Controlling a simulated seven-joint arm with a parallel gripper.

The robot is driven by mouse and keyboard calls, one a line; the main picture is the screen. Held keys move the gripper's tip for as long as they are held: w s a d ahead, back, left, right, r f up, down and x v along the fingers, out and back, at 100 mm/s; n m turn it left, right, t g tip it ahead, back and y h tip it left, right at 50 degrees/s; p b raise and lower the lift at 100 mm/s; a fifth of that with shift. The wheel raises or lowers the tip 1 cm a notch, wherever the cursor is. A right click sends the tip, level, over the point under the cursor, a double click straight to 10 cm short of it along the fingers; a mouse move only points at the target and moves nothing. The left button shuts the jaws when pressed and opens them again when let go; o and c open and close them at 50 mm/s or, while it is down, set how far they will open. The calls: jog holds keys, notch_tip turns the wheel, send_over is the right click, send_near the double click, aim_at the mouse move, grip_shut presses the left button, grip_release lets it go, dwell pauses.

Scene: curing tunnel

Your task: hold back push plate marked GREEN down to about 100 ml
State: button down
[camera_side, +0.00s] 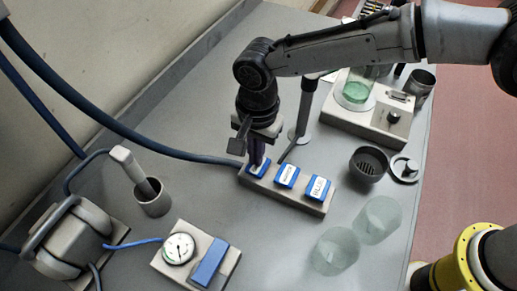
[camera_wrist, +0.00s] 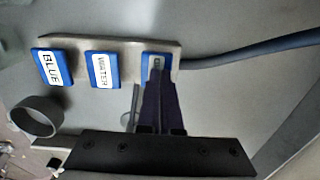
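Three blue push plates sit in a row on a beige block (camera_side: 310,203). One plate reads WATER (camera_wrist: 103,70) and one reads BLUE (camera_wrist: 47,68). The third plate (camera_side: 249,169), at the hose end, has its label mostly hidden by my fingers in the wrist view (camera_wrist: 147,60), so I cannot read it fully. My gripper (camera_side: 257,165) points down with its fingers together and nothing between them. Its fingertips are at this third plate and appear to touch it; how far it is pressed is not clear. Green liquid shows in a clear vessel (camera_side: 357,90) on a beige unit.
The beige unit (camera_side: 365,128) has a knob. Two translucent beakers (camera_side: 378,218) stand at the front right, near a dark cup (camera_side: 369,164). A dial gauge (camera_side: 179,248) with a blue pad lies front left. A blue hose (camera_side: 150,142) runs to the plate block.

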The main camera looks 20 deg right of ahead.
jog(key=shift+s+d+f, duration=0.15)
jog(key=shift+f, duration=0.25)
jog(key=shift+s+d+f, duration=0.15)
jog(key=shift+f, duration=0.25)
notch_tip(320, 180, up, 16)
jog(key=shift+w+a+f, duration=0.2)
jog(key=shift+w+a, duration=0.1)
dwell(1.4)
jog(key=shift+s+d+r, duration=0.15)
jog(key=shift+r, duration=0.45)
notch_tip(320, 180, down, 14)
dwell(0.4)
